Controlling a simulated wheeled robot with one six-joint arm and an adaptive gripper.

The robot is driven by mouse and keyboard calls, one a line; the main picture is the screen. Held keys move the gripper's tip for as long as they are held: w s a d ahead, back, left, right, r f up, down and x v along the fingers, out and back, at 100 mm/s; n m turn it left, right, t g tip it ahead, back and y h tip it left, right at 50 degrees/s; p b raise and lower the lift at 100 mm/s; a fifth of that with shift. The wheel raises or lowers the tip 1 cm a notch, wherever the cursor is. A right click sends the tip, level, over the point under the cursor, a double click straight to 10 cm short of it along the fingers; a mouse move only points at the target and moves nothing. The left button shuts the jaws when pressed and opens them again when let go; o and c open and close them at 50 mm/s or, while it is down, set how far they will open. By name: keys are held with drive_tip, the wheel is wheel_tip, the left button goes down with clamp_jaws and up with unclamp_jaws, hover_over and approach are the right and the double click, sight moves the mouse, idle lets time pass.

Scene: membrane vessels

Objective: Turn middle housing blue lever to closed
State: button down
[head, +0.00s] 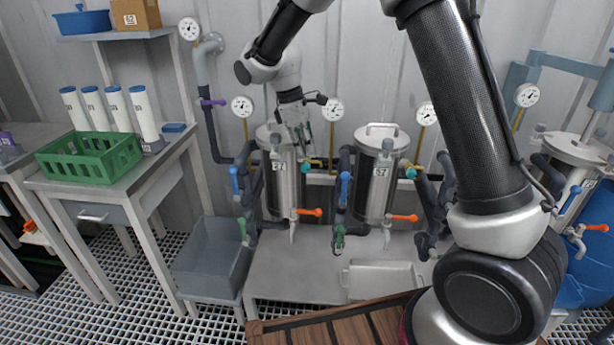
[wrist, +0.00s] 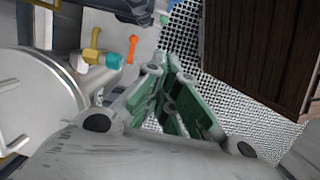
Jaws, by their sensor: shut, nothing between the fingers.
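The middle housing (head: 376,180) is an upright steel vessel with a clamped lid. A blue lever (head: 345,188) stands nearly upright on the dark piping just left of it. My gripper (head: 304,147) is above and to the left of that lever, in front of the upper right of the left housing (head: 274,185), apart from the lever. In the wrist view, my gripper (wrist: 166,62) has its green-padded fingers together with nothing between them. A round steel lid (wrist: 40,105) is at left there. I cannot make out the blue lever in the wrist view.
Other blue levers stand by the left housing (head: 234,180) and right housing (head: 570,200). Orange levers (head: 309,212) and green levers (head: 339,237) are lower down. A teal fitting (wrist: 115,61) shows near the fingers. A white tray (head: 382,280) lies on the bench.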

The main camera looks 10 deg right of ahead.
sight(344, 191)
drive_tip(key=s+d+f, duration=0.2)
drive_tip(key=d+f, duration=0.4)
drive_tip(key=f, duration=0.3)
drive_tip(key=shift+s+d+f, duration=0.2)
drive_tip(key=shift+f, duration=0.05)
drive_tip(key=shift+d, duration=0.15)
drive_tip(key=shift+d+r+y, duration=0.1)
drive_tip(key=shift+d+y, duration=0.05)
drive_tip(key=shift+y, duration=0.15)
